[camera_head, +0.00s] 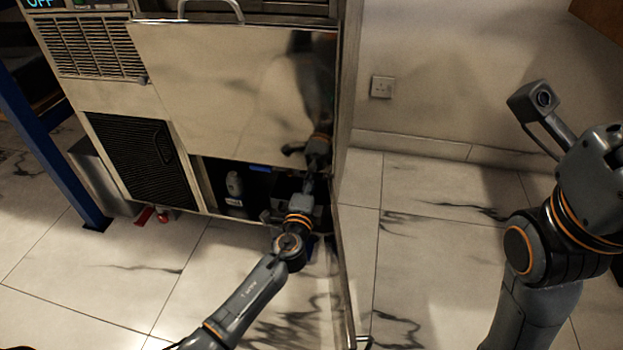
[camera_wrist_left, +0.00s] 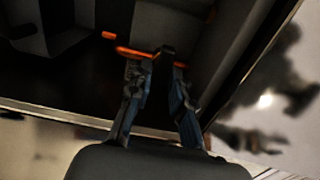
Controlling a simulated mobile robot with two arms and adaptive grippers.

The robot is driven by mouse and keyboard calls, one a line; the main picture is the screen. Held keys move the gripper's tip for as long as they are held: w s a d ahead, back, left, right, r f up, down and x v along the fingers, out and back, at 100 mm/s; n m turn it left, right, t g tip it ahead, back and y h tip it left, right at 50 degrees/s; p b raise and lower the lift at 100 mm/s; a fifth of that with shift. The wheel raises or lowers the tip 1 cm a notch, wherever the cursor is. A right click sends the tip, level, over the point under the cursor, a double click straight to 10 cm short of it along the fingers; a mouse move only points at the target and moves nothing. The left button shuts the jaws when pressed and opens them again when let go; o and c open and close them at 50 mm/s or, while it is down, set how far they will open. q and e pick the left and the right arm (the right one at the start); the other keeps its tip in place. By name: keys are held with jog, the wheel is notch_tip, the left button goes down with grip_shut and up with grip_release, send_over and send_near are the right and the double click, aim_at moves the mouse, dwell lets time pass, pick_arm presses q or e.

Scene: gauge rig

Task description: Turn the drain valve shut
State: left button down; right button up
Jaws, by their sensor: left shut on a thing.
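The drain valve's orange handle (camera_wrist_left: 134,51) shows in the left wrist view, a thin bar lying roughly crosswise inside a dark compartment. My left gripper (camera_wrist_left: 163,62) is shut on it, with the bar showing on both sides of the fingertips. In the head view my left arm reaches into the low opening of a steel machine, and the left gripper (camera_head: 308,184) is at the opening's right part. The handle cannot be made out there. My right arm stands at the right; its gripper is not seen.
A pale bottle (camera_head: 234,186) and a blue item (camera_head: 259,169) are in the opening, left of my gripper. A shiny panel (camera_head: 225,85) above reflects my arm. A black grille (camera_head: 143,160) and a blue post (camera_head: 50,150) are at left. Tiled floor (camera_head: 125,270) lies open in front.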

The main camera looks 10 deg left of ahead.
pick_arm(q)
jog(key=c, duration=1.3)
grip_release()
jog(key=s, duration=1.2)
